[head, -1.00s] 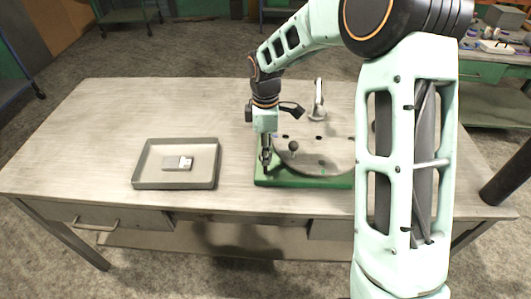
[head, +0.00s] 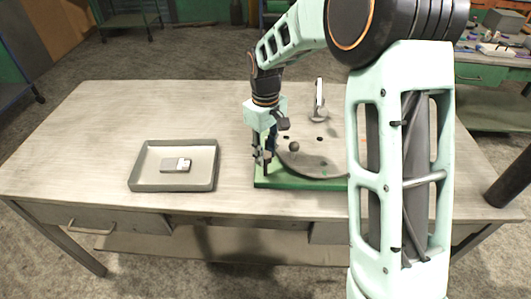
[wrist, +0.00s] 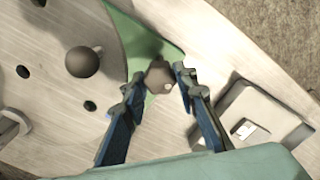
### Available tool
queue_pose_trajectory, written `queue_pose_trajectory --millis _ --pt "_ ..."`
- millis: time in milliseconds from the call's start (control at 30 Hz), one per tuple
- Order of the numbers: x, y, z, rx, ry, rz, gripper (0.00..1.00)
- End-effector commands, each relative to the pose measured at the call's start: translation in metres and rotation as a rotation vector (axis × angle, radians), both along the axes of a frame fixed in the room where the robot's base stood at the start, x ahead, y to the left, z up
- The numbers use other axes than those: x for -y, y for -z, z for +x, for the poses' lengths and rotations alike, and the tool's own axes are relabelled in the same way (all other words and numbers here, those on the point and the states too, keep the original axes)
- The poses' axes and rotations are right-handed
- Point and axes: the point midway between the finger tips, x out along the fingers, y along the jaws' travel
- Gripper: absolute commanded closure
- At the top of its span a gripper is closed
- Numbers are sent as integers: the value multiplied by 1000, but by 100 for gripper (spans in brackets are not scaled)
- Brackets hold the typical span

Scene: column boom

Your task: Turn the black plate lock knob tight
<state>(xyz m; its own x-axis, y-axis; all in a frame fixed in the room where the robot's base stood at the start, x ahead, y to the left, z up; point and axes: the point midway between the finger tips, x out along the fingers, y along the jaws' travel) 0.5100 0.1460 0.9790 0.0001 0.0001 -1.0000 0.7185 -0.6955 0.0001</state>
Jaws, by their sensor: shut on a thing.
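The lock knob (wrist: 158,77) is a small dark grey-brown lobed knob over the green base, beside the edge of the round grey plate (wrist: 40,125). It sits between the two fingers of my gripper (wrist: 158,88) in the wrist view. In the head view my gripper (head: 264,163) points down at the left front corner of the green base (head: 300,184), and its fingers hide the knob. My gripper is shut on the knob. The plate (head: 322,163) lies on the base, partly behind my arm.
A dark ball handle (head: 294,146) stands up from the plate close to my gripper; it also shows in the wrist view (wrist: 82,62). A metal post (head: 319,100) stands behind. A grey tray (head: 143,183) holding a small block (head: 175,165) is to the left. The table's left side is clear.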

Motion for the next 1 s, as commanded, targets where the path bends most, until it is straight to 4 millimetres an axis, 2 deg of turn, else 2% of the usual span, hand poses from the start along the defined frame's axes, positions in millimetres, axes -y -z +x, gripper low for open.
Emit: queue_pose_trajectory --millis 667,700,867,1000 --pt "0 0 0 0 68 1 97" --pt "0 0 0 0 68 1 72" --pt "0 0 0 1 67 1 56" --pt "0 0 0 0 66 0 56"
